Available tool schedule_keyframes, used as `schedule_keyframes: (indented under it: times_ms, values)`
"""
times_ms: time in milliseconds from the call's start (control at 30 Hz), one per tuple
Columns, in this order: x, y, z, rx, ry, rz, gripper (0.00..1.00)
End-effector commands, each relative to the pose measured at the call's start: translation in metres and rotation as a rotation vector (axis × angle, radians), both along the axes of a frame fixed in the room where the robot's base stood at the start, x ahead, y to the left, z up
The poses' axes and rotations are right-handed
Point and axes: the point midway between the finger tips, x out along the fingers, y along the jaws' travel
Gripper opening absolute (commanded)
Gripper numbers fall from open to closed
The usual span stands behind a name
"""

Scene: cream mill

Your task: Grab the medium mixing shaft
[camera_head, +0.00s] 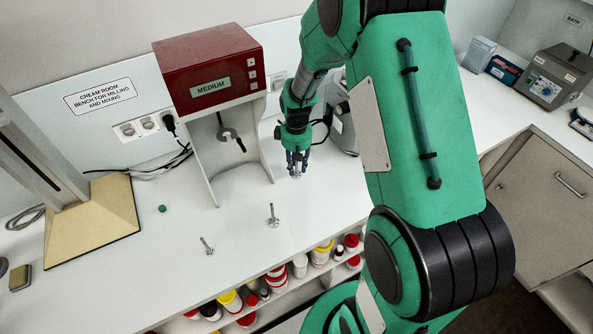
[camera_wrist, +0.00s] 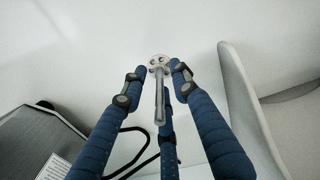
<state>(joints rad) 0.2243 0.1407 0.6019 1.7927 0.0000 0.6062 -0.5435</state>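My gripper (camera_head: 297,157) points down over the bench, in front of the right side of the red machine labelled MEDIUM. Its blue fingers are open around an upright metal mixing shaft, with gaps between the fingers and the shaft. In the wrist view this shaft (camera_wrist: 160,95) stands between my fingers (camera_wrist: 155,78), its holed round foot beyond the tips. In the head view my fingers mostly hide it. Two more mixing shafts stand on the bench, one at the middle (camera_head: 273,216) and a smaller-looking one at the left (camera_head: 207,247). No shaft shows a size label.
The red-topped machine (camera_head: 208,65) stands behind the shafts. A dark-grey device (camera_wrist: 40,140) with a black cable is close to my fingers in the wrist view. A shelf of jars (camera_head: 278,283) lies below the bench's front edge.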

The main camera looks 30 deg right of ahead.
Motion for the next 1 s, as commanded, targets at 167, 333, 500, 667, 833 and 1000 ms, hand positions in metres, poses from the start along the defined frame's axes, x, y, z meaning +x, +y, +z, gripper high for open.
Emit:
schedule_keyframes:
  times_ms: [167, 333, 500, 667, 833, 1000]
  values:
    - [0.0, 0.0, 0.0, 0.0, 0.0, 0.0, 0.27]
    - [0.0, 0.0, 0.0, 0.0, 0.0, 0.0, 0.0]
    - [0.0, 0.0, 0.0, 0.0, 0.0, 0.0, 0.0]
    - [0.0, 0.0, 0.0, 0.0, 0.0, 0.0, 0.0]
    - [0.0, 0.0, 0.004, 0.0, -0.001, 0.0, 0.0]
    - [0.0, 0.0, 0.018, 0.0, -0.002, 0.0, 0.0]
